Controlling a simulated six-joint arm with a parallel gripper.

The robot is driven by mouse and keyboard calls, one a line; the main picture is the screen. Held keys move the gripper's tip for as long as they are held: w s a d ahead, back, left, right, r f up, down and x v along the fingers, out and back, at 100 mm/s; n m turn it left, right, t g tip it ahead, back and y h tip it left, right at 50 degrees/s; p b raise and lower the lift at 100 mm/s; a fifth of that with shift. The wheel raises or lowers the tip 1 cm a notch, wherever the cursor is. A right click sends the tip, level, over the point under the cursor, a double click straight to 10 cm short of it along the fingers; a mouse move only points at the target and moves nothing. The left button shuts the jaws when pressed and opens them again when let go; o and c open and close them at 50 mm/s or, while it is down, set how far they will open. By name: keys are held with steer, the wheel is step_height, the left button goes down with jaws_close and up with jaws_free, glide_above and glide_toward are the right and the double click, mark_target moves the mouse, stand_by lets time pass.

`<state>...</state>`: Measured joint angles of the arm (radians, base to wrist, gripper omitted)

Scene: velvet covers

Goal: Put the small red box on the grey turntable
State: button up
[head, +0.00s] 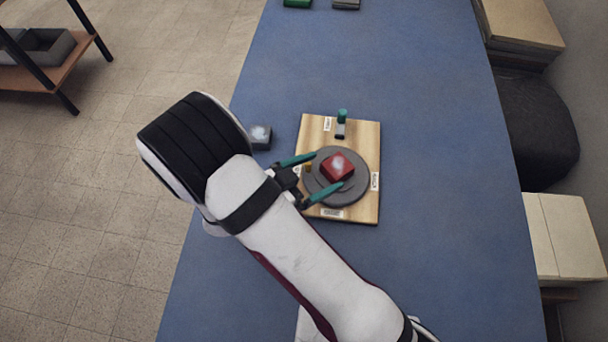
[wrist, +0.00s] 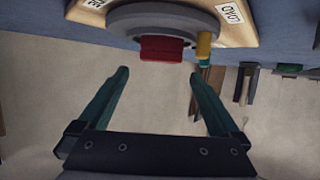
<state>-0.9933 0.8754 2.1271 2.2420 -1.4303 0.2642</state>
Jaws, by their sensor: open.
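The small red box (head: 338,167) sits on the grey turntable (head: 352,196), near its middle. The turntable is mounted on a wooden board with white labels. My gripper (head: 329,175) is open, its two green fingers on either side of the box in the head view. In the wrist view, the red box (wrist: 162,49) and the turntable (wrist: 130,17) are beyond the fingertips of my gripper (wrist: 157,78), and the space between the fingers is empty. I cannot tell whether a finger touches the box.
The wooden board (head: 367,135) lies on a blue table (head: 430,200) and carries a teal-topped post (head: 342,116). A dark grey box (head: 261,137) stands left of the board. Green (head: 297,3) and grey (head: 346,3) boxes are at the far edge. The table's right side is clear.

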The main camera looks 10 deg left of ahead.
steer(key=v, duration=0.7)
steer(key=w+a+r+m+y, duration=0.1)
steer(key=w+a+r+y, duration=0.15)
steer(key=w+y, duration=0.4)
step_height(320, 180, up, 8)
steer(key=w+a+n+g+y, duration=0.2)
steer(key=n+y, duration=0.1)
steer(key=y, duration=0.4)
steer(key=s+d+g+h, duration=0.1)
steer(key=s+d+g, duration=0.2)
steer(key=s+d, duration=0.5)
steer(key=s+d+r+n+g+h, duration=0.1)
steer(key=s+d+g, duration=0.3)
steer(key=s+d, duration=0.5)
steer(key=s, duration=0.6)
steer(key=shift+d+r+g, duration=0.3)
steer(key=shift+s, duration=0.1)
steer(key=shift+c, duration=0.2)
